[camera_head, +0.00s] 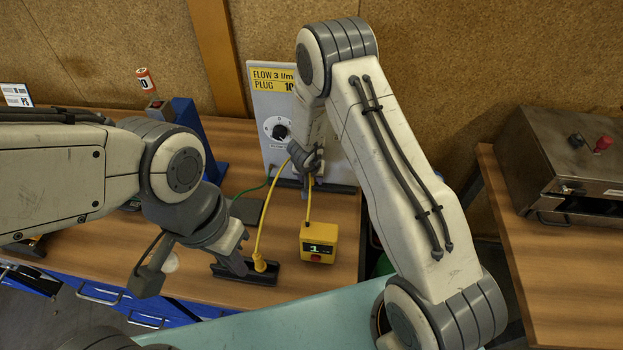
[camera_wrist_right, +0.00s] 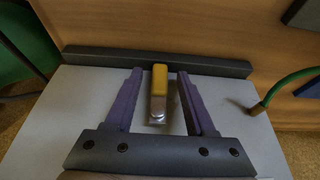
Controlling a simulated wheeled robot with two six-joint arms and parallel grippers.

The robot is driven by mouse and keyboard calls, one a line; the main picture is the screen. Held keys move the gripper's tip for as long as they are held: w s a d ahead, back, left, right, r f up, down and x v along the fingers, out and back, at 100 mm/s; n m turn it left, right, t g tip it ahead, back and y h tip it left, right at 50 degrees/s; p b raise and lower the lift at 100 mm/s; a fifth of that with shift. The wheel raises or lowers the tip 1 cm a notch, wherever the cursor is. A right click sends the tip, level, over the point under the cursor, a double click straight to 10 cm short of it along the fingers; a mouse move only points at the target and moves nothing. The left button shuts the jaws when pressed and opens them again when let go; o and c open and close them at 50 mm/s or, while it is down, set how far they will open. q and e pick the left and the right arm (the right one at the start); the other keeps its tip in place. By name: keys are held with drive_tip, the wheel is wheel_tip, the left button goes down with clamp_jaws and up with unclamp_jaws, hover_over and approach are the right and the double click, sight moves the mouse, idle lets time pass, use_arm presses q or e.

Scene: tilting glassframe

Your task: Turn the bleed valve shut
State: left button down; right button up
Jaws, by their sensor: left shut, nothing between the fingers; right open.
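The bleed valve shows in the right wrist view as a small lever (camera_wrist_right: 159,85) with a yellow end and a metal stem, on a pale panel (camera_wrist_right: 232,130). My right gripper (camera_wrist_right: 158,74) is open, with one purple finger on each side of the lever and visible gaps between. In the head view my right gripper (camera_head: 308,168) is in front of the pale panel (camera_head: 268,100), which carries a flow label and a dial knob (camera_head: 280,131); my arm hides the valve there. My left gripper (camera_head: 238,266) is shut and empty, low over the wooden bench.
A yellow box (camera_head: 319,242) with a display reading 1 stands on the bench (camera_head: 285,290), its yellow cable looping past my right gripper. A dark holder (camera_head: 263,277) with a yellow plug is beside my left gripper. A metal case (camera_head: 570,165) stands at right.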

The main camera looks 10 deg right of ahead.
clamp_jaws()
idle(1.3)
